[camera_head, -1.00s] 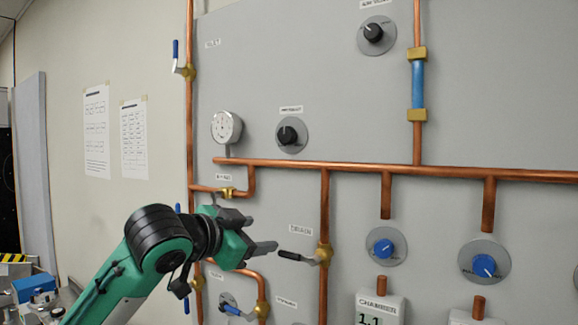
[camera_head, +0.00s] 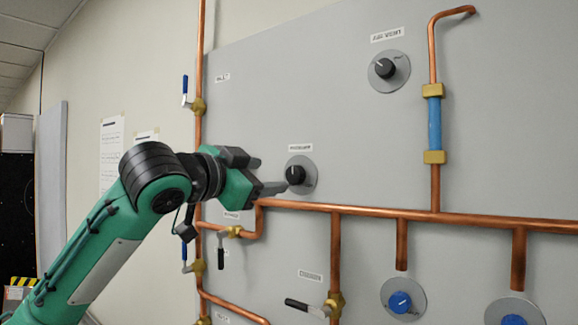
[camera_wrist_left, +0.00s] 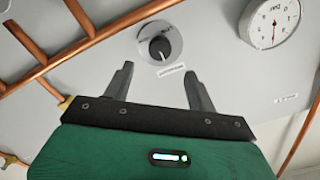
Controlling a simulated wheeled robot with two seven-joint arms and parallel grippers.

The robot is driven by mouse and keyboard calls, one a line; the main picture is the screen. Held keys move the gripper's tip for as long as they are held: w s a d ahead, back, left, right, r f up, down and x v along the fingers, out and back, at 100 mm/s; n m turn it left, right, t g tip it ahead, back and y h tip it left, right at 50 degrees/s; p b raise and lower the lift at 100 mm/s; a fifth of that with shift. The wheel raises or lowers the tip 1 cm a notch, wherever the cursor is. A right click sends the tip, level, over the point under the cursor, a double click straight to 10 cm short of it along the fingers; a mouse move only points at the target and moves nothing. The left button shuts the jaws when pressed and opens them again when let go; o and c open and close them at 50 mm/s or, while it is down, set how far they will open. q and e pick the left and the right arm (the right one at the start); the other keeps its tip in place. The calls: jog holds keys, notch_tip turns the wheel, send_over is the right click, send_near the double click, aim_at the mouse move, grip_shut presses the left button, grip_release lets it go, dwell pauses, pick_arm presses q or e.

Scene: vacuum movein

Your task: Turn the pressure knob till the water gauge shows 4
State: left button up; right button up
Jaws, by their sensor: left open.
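The pressure knob (camera_head: 296,175) is a black knob on a round grey plate on the panel. Its label above is too blurred to read surely. It also shows in the left wrist view (camera_wrist_left: 159,47), ahead of and between the fingers. My left gripper (camera_head: 274,174) is open and empty, just left of the knob in the head view and apart from it in the wrist view (camera_wrist_left: 157,90). The round white gauge (camera_wrist_left: 274,22) shows in the left wrist view at the upper right; its reading is too small to tell surely. In the head view my gripper hides the gauge. My right gripper is not in view.
A copper pipe (camera_head: 380,211) runs across the panel below the knob. A black-handled valve (camera_head: 333,306) and blue knobs (camera_head: 401,302) sit lower. Another black knob (camera_head: 385,68) is at the upper right. The panel between the black knobs is clear.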

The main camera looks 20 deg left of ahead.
aim_at(293, 174)
pick_arm(q)
jog(key=p+x, duration=0.2)
jog(key=x, duration=0.4)
jog(key=shift+w+r, duration=0.1)
jog(key=shift+w, duration=0.1)
jog(key=shift+p+x, duration=0.4)
jog(key=shift+x, duration=0.35)
jog(key=shift+c, duration=0.4)
jog(key=c, duration=0.9)
